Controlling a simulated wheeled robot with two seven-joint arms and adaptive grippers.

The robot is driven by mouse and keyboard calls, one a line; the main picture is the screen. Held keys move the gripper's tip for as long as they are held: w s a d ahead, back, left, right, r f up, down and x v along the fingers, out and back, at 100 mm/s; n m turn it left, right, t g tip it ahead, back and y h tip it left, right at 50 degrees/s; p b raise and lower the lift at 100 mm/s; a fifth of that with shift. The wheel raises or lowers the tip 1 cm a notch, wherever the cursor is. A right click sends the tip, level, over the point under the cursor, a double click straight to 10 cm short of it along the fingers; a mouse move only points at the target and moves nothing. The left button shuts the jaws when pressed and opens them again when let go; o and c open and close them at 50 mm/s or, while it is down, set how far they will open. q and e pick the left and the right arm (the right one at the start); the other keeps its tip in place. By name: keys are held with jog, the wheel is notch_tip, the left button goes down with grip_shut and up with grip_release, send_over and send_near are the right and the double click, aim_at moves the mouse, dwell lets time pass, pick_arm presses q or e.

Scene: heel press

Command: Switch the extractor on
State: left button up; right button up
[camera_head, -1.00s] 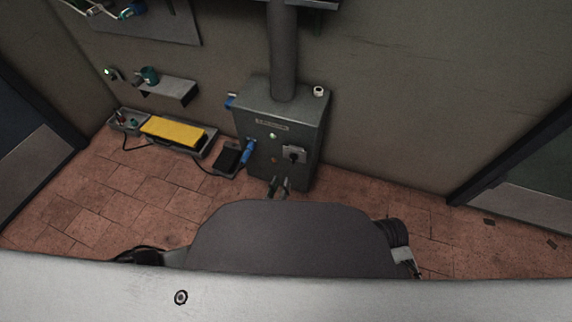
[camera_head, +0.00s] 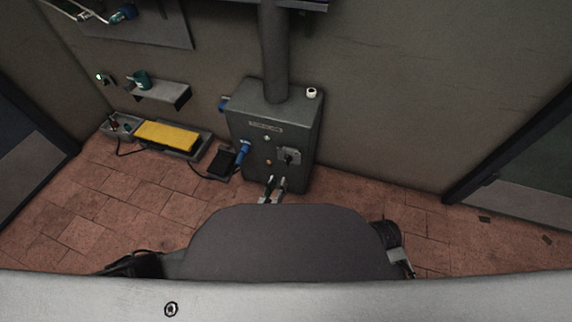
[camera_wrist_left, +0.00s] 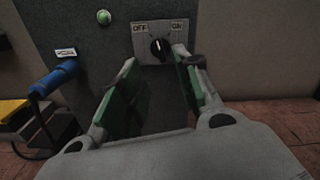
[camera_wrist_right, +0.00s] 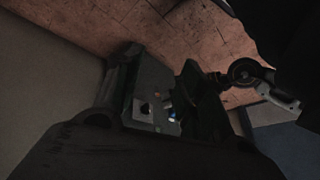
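The extractor is a grey floor cabinet (camera_head: 302,121) with a thick pipe on top. On its front is a switch plate (camera_wrist_left: 141,29) marked OFF and ON, with a black knob (camera_wrist_left: 160,49); the knob also shows in the head view (camera_head: 289,156). My left gripper (camera_head: 272,185) is open and empty in front of the cabinet, below the switch in the head view. In the left wrist view its green-padded fingers (camera_wrist_left: 155,65) stand apart either side of the knob's line, with the knob just beyond the tips. My right gripper (camera_wrist_right: 160,72) looks open and empty, in shadow, away from the cabinet.
A green lamp (camera_wrist_left: 104,17) sits on the cabinet left of the switch, and a blue plug (camera_wrist_left: 55,78) with cable lower left. A black pedal (camera_head: 222,163) and a tray with a yellow pad (camera_head: 166,136) lie on the floor to the left.

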aim_at(286, 162)
pick_arm(q)
jog(key=b+x, duration=0.3)
jog(key=x, duration=0.8)
jog(key=shift+w, duration=0.1)
pick_arm(e)
notch_tip(286, 162, down, 8)
jog(key=a+t+y, duration=0.1)
jog(key=shift+w+a+m, duration=0.25)
jog(key=shift+a+m, duration=0.05)
jog(key=shift+m, duration=0.1)
pick_arm(q)
grip_shut()
